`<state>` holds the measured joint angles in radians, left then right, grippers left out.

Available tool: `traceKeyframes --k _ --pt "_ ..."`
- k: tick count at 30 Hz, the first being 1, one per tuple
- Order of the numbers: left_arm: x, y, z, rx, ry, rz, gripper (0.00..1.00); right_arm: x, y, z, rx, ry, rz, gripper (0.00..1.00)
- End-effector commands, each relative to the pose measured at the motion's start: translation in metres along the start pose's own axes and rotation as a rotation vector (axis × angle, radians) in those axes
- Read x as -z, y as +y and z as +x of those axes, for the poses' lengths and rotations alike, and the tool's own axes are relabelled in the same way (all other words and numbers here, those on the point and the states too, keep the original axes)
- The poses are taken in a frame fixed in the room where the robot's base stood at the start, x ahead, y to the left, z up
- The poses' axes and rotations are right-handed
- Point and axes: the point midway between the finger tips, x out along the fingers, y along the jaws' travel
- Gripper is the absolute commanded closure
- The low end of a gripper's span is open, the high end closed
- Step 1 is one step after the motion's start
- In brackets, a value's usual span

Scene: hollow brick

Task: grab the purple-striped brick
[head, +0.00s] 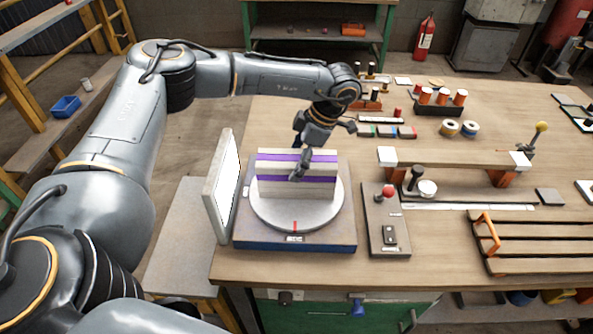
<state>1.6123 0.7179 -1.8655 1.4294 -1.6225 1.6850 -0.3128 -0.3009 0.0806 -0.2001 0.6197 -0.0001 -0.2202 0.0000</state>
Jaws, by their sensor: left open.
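The purple-striped brick (270,173) is a pale block with two purple bands across its face. It stands on a round grey turntable (297,216) on a blue-edged base near the table's front left. My left gripper (298,162) reaches in from behind and above. Its fingers are open at the brick's upper right part, one of them in front of the striped face. I cannot tell whether the fingers touch the brick. The brick's top right portion is partly hidden by the gripper. My right gripper is not in view.
An upright white panel (223,187) stands close to the left of the turntable. A control plate with a red knob (388,191) lies to the right. Farther right are a raised bar (455,158) and a slatted wooden rack (540,240). Orange-and-white spools (443,96) stand farther back.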

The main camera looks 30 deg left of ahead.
Motion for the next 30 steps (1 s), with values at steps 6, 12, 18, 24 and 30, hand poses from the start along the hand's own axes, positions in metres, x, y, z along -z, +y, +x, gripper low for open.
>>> traceKeyframes --k 6,12,18,24,30 --pt "-0.0003 0.0000 0.0016 -0.001 0.000 0.000 0.08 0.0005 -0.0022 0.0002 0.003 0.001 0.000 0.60" --pt "-0.0004 0.0000 0.0012 0.000 0.000 0.001 0.46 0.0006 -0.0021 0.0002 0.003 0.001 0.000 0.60" --pt "-0.0004 -0.0001 0.0014 0.000 0.000 0.001 0.87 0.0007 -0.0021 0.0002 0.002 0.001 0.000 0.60" --pt "-0.0002 0.0004 -0.0003 -0.002 -0.001 0.000 0.97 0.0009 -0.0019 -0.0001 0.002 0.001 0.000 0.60" --pt "0.0005 0.0007 -0.0026 -0.002 -0.003 0.000 0.97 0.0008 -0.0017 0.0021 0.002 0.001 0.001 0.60"
